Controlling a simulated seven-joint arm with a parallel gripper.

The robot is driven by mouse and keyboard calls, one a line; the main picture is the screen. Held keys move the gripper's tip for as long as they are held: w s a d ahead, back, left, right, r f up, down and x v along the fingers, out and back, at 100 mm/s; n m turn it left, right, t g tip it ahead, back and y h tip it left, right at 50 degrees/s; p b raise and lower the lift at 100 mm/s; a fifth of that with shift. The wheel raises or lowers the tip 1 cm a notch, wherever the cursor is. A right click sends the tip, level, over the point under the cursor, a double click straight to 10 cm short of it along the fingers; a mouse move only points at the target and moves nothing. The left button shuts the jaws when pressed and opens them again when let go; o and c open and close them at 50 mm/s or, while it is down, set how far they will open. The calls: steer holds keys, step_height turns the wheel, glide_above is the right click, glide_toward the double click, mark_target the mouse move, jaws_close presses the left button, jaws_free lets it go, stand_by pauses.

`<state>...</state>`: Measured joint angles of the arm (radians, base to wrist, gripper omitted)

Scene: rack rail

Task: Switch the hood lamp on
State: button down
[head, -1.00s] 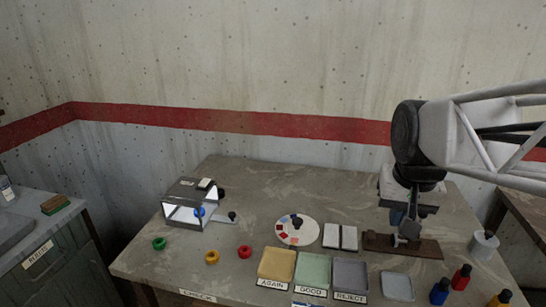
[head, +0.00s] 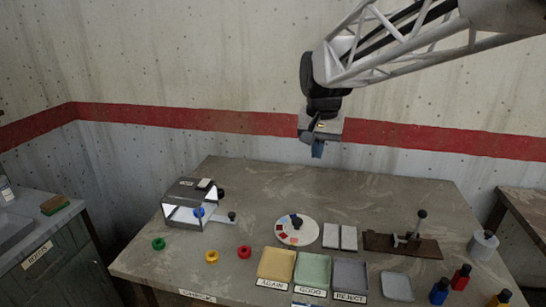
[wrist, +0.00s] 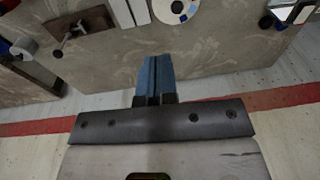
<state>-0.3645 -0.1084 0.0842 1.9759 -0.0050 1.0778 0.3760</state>
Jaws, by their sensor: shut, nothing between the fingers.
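The hood (head: 183,209) is a small box with a dark top and pale, lit-looking sides, at the left of the table in the head view. A small light block (head: 205,184) sits on its top, and a blue thing (head: 199,212) shows inside. I cannot tell which part is the lamp switch. My gripper (head: 317,151) is high above the table's back edge, to the right of the hood and well apart from it. Its blue fingers (wrist: 154,80) are shut and empty in the wrist view.
A round palette (head: 283,238), labelled trays (head: 277,265), a brown board with a lever (head: 425,249) and several bottles (head: 461,278) fill the middle and right. The table's back left is clear.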

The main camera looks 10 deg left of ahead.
steer(key=w+a+f, duration=0.1)
steer(key=w+a, duration=0.3)
steer(key=a, duration=0.5)
steer(key=w+a+f, duration=0.1)
steer(key=w+a, duration=0.4)
steer(key=a, duration=0.4)
steer(key=g, duration=0.1)
glide_above(201, 186)
step_height(201, 186, down, 6)
steer(key=shift+a+r, duration=0.1)
steer(key=shift+f, duration=0.2)
step_height(201, 186, down, 14)
steer(key=shift+r, duration=0.15)
steer(key=shift+f, duration=0.25)
steer(key=shift+r, duration=0.2)
steer(key=shift+r, duration=0.6)
